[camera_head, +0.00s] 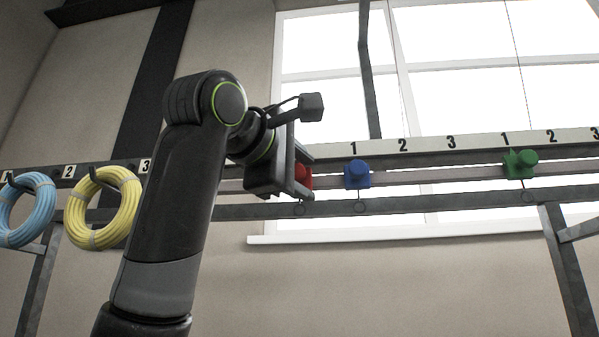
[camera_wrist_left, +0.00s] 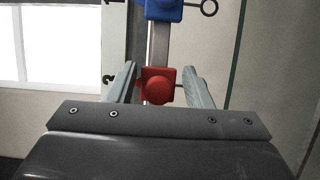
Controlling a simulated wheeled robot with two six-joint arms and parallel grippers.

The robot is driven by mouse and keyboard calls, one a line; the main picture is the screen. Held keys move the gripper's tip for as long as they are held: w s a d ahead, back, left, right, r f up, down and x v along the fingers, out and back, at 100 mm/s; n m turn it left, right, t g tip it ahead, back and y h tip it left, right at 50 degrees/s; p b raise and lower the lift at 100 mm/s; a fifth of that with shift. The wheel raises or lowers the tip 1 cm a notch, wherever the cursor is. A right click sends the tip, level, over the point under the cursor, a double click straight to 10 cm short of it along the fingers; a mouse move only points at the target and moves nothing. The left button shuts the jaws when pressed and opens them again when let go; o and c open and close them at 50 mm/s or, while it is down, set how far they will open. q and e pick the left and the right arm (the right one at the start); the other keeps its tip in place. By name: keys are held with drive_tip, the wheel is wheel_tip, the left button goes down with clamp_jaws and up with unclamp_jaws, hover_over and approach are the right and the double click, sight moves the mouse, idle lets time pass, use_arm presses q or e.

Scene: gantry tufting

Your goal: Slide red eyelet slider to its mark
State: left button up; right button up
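The red eyelet slider (camera_head: 304,176) sits on the horizontal rail in the head view, partly hidden behind my left gripper (camera_head: 300,180). In the left wrist view the red slider (camera_wrist_left: 157,86) lies between the two fingers of my left gripper (camera_wrist_left: 162,76). A narrow gap shows on each side of it, so the gripper is open around it. The slider's own eyelet is at the rail's lower side. Numbered marks run on a white strip (camera_head: 402,146) above the rail; the part behind my left wrist is hidden. My right gripper is in neither view.
A blue slider (camera_head: 357,174) is close to the right of the red one on the rail. A green slider (camera_head: 519,164) sits farther right, with free rail between them. Blue (camera_head: 28,209) and yellow (camera_head: 103,207) coils hang at the left. A lower beam (camera_head: 420,207) runs beneath.

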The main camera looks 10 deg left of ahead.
use_arm(q)
drive_tip(key=shift+s, duration=0.1)
drive_tip(key=shift+s+a, duration=0.2)
drive_tip(key=b+v, duration=0.8)
drive_tip(key=v, duration=0.8)
drive_tip(key=shift+s, duration=0.35)
drive_tip(key=shift+a, duration=0.1)
